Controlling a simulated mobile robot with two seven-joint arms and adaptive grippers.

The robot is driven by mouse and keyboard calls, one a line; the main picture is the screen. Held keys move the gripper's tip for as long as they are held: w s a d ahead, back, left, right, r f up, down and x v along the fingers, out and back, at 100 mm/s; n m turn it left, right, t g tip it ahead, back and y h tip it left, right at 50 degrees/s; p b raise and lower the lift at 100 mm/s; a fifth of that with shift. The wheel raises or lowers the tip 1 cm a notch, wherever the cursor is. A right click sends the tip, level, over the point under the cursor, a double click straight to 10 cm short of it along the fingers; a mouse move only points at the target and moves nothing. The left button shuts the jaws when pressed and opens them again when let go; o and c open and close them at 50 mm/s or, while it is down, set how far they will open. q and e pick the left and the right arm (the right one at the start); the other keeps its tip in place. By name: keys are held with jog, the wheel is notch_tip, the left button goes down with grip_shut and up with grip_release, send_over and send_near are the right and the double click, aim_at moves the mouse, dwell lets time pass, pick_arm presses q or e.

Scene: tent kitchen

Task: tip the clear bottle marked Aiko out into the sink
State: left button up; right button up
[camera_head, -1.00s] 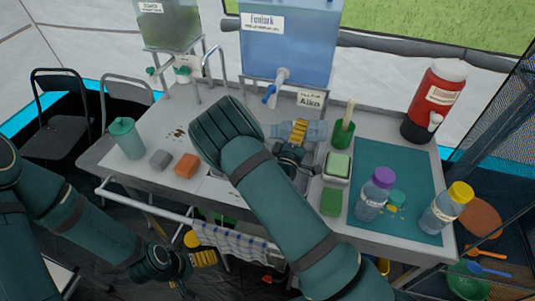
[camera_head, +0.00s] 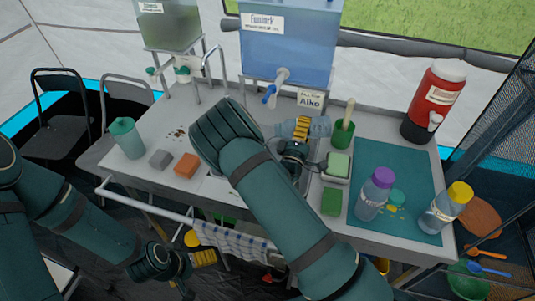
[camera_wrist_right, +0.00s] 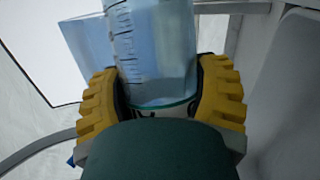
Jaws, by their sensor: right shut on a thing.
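My right gripper (camera_head: 301,129) is shut on a clear bottle (camera_head: 320,126) above the back of the counter, near the sink. The bottle appears to lie on its side; I cannot make out its mark. In the right wrist view the bottle (camera_wrist_right: 150,50) sits between the yellow fingers, with scale marks on its wall and a teal edge at its near end. The sink (camera_head: 304,182) is mostly hidden under my right arm; only its right side shows. My left gripper (camera_head: 200,256) hangs low in front of the counter; its jaw opening is unclear.
A card reading Aiko (camera_head: 311,98) stands below the blue water tank (camera_head: 288,45) and its tap. A green cup (camera_head: 341,134) and sponge tray (camera_head: 337,167) are close right. Two capped bottles stand on or by the teal mat (camera_head: 398,165). A red jug (camera_head: 434,100) stands back right.

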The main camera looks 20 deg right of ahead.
jog(key=shift+s+d+r+n, duration=0.25)
jog(key=shift+s+d+n, duration=0.05)
jog(key=shift+d+n, duration=0.2)
jog(key=shift+r+t, duration=0.1)
jog(key=shift+t, duration=0.3)
jog(key=shift+s+r+n+y, duration=0.1)
jog(key=shift+r+n+y, duration=0.2)
jog(key=shift+n, duration=0.3)
jog(key=shift+a+f+n+t, duration=0.15)
jog(key=shift+f+n+t, duration=0.05)
jog(key=shift+n+t, duration=0.25)
